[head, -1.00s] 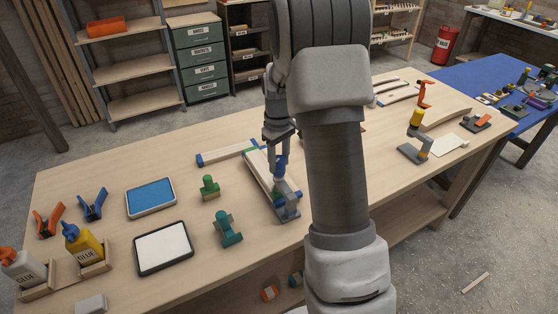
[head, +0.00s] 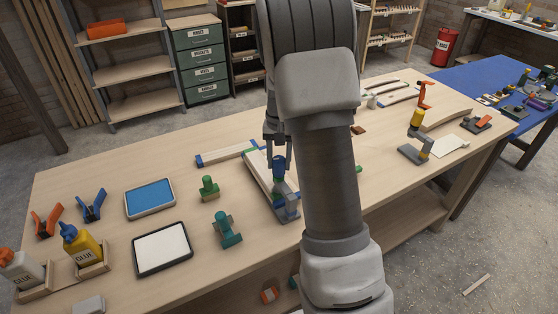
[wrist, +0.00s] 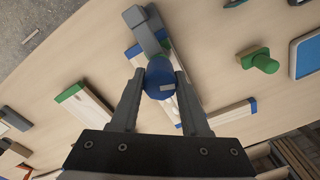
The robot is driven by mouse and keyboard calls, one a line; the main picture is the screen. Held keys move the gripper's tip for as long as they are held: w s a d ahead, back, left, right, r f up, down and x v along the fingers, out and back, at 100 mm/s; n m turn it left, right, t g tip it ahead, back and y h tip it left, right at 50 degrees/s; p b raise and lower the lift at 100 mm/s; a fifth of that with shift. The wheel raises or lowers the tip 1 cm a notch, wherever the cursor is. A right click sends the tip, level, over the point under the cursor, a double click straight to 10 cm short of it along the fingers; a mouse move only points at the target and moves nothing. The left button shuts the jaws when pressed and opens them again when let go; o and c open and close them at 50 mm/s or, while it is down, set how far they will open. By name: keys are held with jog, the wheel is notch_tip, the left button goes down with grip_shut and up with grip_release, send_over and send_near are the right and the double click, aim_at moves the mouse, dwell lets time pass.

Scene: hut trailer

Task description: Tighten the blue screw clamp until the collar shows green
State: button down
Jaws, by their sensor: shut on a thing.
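The blue screw clamp has a blue knob (head: 279,164) on top and a grey body (head: 288,212) at the near end of a pale wooden piece (head: 256,168). My gripper (head: 277,150) points down over the knob. In the wrist view the round blue knob (wrist: 159,76) with a small pale mark sits between the fingertips of my gripper (wrist: 160,90), which are shut on it. The clamp's grey arm (wrist: 143,22) reaches away beyond the knob.
A blue-topped tray (head: 150,197), a white-topped tray (head: 162,249) and glue bottles (head: 84,245) lie farther left. A blue-ended wooden strip (head: 228,154) lies behind. My arm hides some bench.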

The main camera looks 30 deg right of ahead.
jog(key=shift+m, duration=0.8)
jog(key=shift+c, duration=1.9)
grip_release()
jog(key=shift+r, duration=0.1)
notch_tip(320, 180, up, 17)
jog(key=shift+d+r, duration=0.15)
jog(key=shift+d, duration=0.05)
jog(key=shift+s, duration=0.1)
